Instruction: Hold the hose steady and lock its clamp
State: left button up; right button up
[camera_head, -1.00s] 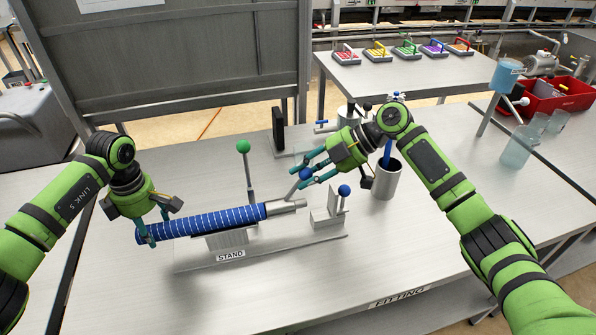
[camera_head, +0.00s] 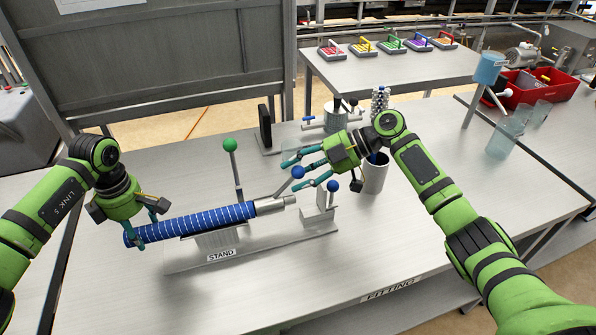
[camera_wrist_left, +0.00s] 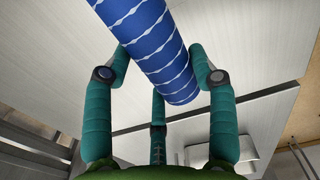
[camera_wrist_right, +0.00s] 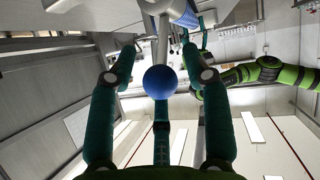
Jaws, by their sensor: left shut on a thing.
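The blue hose (camera_head: 195,222) with white stripes lies along the stand (camera_head: 222,254), its right end at a metal fitting (camera_head: 270,205). My left gripper (camera_head: 144,232) is shut on the hose near its left end; the hose also shows between the fingers in the left wrist view (camera_wrist_left: 160,55). A lever with a blue ball knob (camera_head: 298,172) rises near the fitting. My right gripper (camera_head: 296,170) is open with its fingers around this knob. In the right wrist view the knob (camera_wrist_right: 160,82) sits between the spread fingers; contact cannot be told.
A second blue knob (camera_head: 333,186) stands on a bracket at the stand's right end. A green-knobbed lever (camera_head: 230,145) rises behind the hose. A grey cup (camera_head: 373,175) stands right of my right gripper. The front of the table is clear.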

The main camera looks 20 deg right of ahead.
pick_arm(q)
jog(key=shift+s+f, duration=0.15)
jog(key=shift+f, duration=0.05)
pick_arm(e)
jog(key=v, duration=1.2)
jog(key=shift+r, duration=0.1)
pick_arm(q)
jog(key=o, duration=1.6)
jog(key=shift+o, duration=0.2)
jog(key=shift+r, duration=0.15)
